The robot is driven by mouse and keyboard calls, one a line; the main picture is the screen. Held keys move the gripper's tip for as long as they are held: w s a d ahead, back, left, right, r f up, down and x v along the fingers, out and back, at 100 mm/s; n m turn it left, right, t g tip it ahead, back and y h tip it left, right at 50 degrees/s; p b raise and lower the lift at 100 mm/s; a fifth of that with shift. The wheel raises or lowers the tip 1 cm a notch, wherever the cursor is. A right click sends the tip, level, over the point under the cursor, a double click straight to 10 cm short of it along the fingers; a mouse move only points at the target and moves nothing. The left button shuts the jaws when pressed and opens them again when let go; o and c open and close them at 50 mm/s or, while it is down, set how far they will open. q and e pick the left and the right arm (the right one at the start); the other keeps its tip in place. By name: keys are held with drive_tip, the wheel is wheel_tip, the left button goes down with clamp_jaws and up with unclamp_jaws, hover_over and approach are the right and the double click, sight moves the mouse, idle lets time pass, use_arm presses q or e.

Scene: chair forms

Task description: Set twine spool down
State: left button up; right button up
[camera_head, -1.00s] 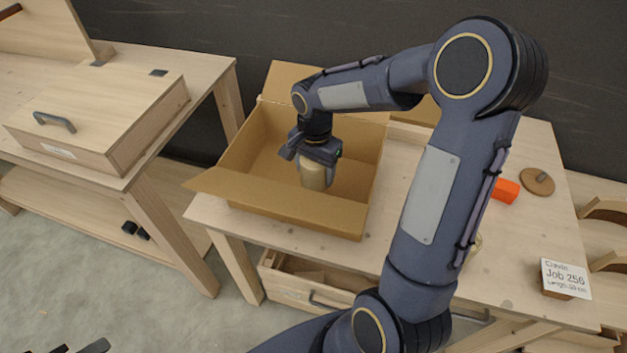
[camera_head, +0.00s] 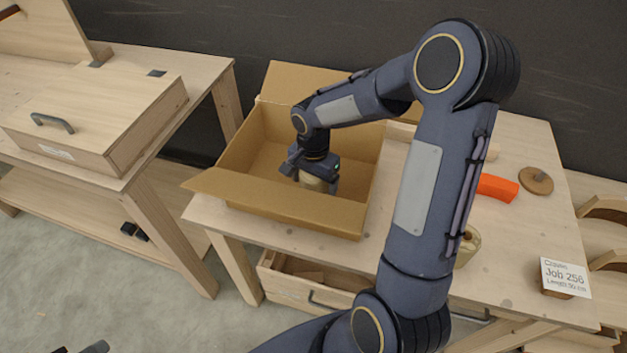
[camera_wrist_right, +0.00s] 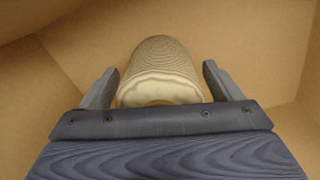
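The pale twine spool (camera_head: 314,184) stands inside the open cardboard box (camera_head: 285,211), towards its front right. My right gripper (camera_head: 312,178) reaches down into the box with its fingers on either side of the spool. In the right wrist view the ribbed spool (camera_wrist_right: 160,72) lies between the two fingers of the right gripper (camera_wrist_right: 160,70), with a narrow gap showing on each side. The gripper is open around it. The spool's underside is hidden. My left gripper (camera_head: 80,349) shows only as fingertips at the bottom left edge, spread apart.
The box walls and flaps surround the right gripper closely. On the workbench (camera_head: 510,260) lie an orange piece (camera_head: 497,187), a round wooden disc (camera_head: 536,180) and a job card (camera_head: 565,277). A wooden case (camera_head: 95,115) sits on the left table.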

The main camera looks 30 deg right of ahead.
drive_tip(key=shift+r, duration=0.4)
wheel_tip(320, 180, up, 12)
drive_tip(key=shift+f+p, duration=0.25)
drive_tip(key=shift+p, duration=0.05)
idle(0.4)
